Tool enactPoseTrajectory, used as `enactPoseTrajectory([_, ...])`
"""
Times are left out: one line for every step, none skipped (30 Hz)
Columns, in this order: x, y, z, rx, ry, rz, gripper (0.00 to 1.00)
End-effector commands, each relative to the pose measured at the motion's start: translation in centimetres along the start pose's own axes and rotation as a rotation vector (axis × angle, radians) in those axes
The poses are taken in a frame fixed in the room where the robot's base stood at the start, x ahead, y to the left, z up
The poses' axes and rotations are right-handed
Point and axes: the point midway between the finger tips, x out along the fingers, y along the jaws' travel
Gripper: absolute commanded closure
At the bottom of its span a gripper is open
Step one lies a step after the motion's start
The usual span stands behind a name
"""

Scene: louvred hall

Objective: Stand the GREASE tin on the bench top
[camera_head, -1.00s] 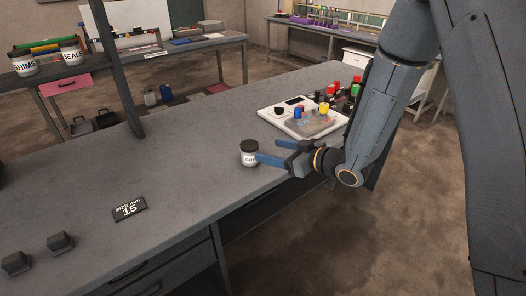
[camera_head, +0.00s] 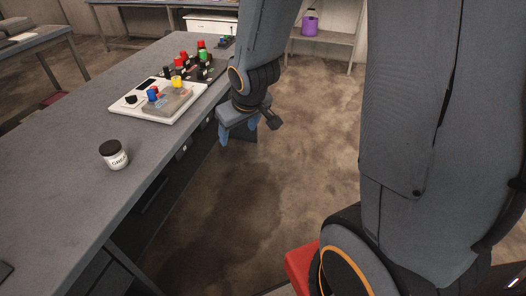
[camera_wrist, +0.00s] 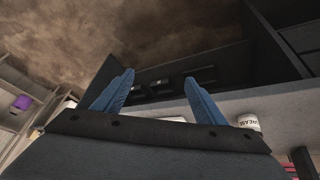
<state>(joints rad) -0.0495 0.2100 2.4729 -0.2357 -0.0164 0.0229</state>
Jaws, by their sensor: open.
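My gripper (camera_head: 238,133) is off the bench's right edge, over the floor, with blue fingers pointing down. In the wrist view my gripper (camera_wrist: 160,84) has its fingers wide apart with nothing between them.
A white device (camera_head: 150,108) with a dial and coloured pieces lies farther along the bench. A dark rack with red and green-topped items (camera_head: 203,62) is behind it. A purple container (camera_head: 309,24) stands on a far shelf. Bare floor (camera_head: 310,130) lies right of the bench.

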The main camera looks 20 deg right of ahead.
Motion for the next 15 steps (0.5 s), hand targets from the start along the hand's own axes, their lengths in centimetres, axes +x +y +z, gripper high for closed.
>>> enactPoseTrajectory([-1.6,0.6,2.1,0.056,-0.065,0.012,0.35])
enactPoseTrajectory([-2.4,0.7,3.4,0.089,-0.108,0.016,0.35])
enactPoseTrajectory([-3.4,0.7,5.0,0.129,-0.160,0.016,0.35])
enactPoseTrajectory([-4.1,0.6,6.0,0.156,-0.192,0.013,0.35])
enactPoseTrajectory([-4.7,0.4,7.0,0.179,-0.224,0.008,0.35])
enactPoseTrajectory([-5.4,0.2,8.0,0.205,-0.258,0.002,0.35])
enactPoseTrajectory([-5.9,0.0,8.7,0.222,-0.279,-0.003,0.35])
enactPoseTrajectory([-6.3,-0.2,9.2,0.235,-0.297,-0.007,0.35])
enactPoseTrajectory([-6.6,-0.3,9.7,0.249,-0.315,-0.012,0.35])
enactPoseTrajectory([-6.8,-0.4,10.0,0.255,-0.324,-0.015,0.35])
enactPoseTrajectory([-7.0,-0.5,10.2,0.260,-0.331,-0.017,0.35])
enactPoseTrajectory([-7.1,-0.5,10.4,0.263,-0.337,-0.018,0.35])
enactPoseTrajectory([-7.1,-0.5,10.4,0.265,-0.339,-0.019,0.35])
enactPoseTrajectory([-7.1,-0.6,10.4,0.265,-0.339,-0.019,0.35])
enactPoseTrajectory([-7.1,-0.6,10.4,0.264,-0.339,-0.019,0.35])
